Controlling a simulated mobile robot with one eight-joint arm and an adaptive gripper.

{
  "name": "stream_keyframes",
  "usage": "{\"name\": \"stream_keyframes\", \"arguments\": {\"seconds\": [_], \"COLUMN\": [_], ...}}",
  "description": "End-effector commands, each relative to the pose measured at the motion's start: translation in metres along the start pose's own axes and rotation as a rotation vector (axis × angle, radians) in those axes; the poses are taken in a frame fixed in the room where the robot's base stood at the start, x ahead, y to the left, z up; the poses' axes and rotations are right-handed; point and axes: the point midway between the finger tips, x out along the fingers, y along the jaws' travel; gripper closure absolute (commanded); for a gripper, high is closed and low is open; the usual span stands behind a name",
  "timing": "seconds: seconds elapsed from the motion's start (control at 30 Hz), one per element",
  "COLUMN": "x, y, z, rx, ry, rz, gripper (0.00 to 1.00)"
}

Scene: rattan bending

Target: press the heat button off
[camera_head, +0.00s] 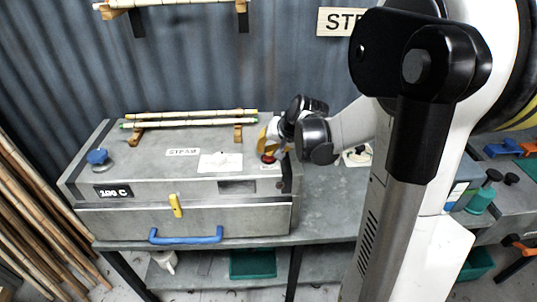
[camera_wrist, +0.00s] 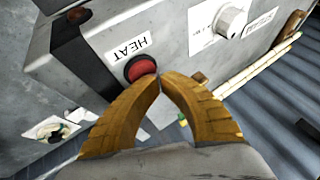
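The heat button is a round red button in a dark ring (camera_wrist: 141,69), beside a white HEAT label (camera_wrist: 130,45) on the grey steam box. In the head view the red button (camera_head: 268,158) sits on the right end of the box top (camera_head: 150,150). My gripper (camera_wrist: 160,82) has yellow-brown curved fingers with the tips together, close to the button's edge. I cannot tell whether they touch it. In the head view my gripper (camera_head: 272,136) is above the button at the box's right end. Nothing shows between the fingertips.
The box has a blue knob (camera_head: 97,156), a yellow latch (camera_head: 175,205), a blue handle (camera_head: 186,235) and a 100 C display (camera_head: 113,192). Rattan poles (camera_head: 190,118) rest on wooden supports on top. The bench right of the box has bare room.

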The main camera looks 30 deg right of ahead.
Motion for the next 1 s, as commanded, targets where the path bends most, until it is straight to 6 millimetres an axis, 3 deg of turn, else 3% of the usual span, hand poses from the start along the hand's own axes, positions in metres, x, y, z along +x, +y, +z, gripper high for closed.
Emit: {"name": "stream_keyframes", "arguments": {"seconds": [0.33,0.8,1.0], "x": [-0.004,-0.045,-0.048], "y": [-0.002,-0.024,-0.026], "z": [-0.002,-0.024,-0.026], "rx": [0.000,0.000,0.000], "ry": [0.000,0.000,0.000], "rz": [0.000,0.000,0.000], "gripper": [1.00,1.00,1.00]}}
